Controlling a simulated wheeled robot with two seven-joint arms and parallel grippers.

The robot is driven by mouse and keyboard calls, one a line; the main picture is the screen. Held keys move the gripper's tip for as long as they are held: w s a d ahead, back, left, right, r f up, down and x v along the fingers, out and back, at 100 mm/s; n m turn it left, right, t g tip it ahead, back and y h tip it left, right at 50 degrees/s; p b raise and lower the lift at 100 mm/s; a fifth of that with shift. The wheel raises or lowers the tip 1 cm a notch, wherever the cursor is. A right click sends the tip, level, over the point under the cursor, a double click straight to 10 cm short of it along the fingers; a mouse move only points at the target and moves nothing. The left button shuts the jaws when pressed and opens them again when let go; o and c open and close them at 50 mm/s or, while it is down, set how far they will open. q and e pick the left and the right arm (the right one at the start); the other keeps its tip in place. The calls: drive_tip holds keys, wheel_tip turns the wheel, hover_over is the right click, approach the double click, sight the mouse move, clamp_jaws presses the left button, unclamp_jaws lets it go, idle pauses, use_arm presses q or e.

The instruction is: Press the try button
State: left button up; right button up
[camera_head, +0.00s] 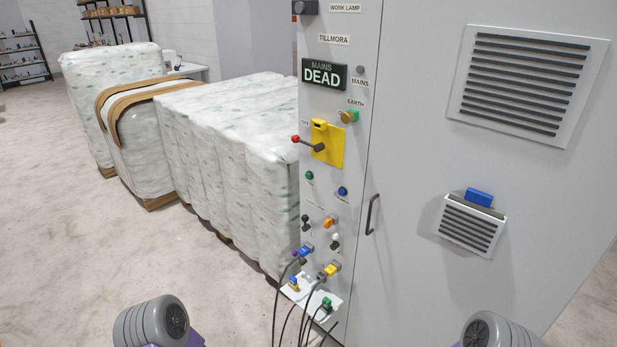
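The grey cabinet panel (330,80) carries a green button (309,175) and a blue button (343,191), each with a small label too small to read. I cannot tell which one is the try button. Above them a yellow switch plate (333,150) has a lever with a red tip (295,139) pointing left. A dark display (324,75) reads MAINS DEAD, and the mains lamp (360,70) next to it looks grey. Only parts of my arms show at the bottom edge; neither gripper is in view, and nothing covers the buttons.
Below the buttons are black, orange and white controls, then blue and yellow plugs (331,270) with hanging black cables. A small shelf (318,293) holds more plugs. A door handle (372,214) sticks out at right. Wrapped bales (235,150) stand left; the floor (60,240) is clear.

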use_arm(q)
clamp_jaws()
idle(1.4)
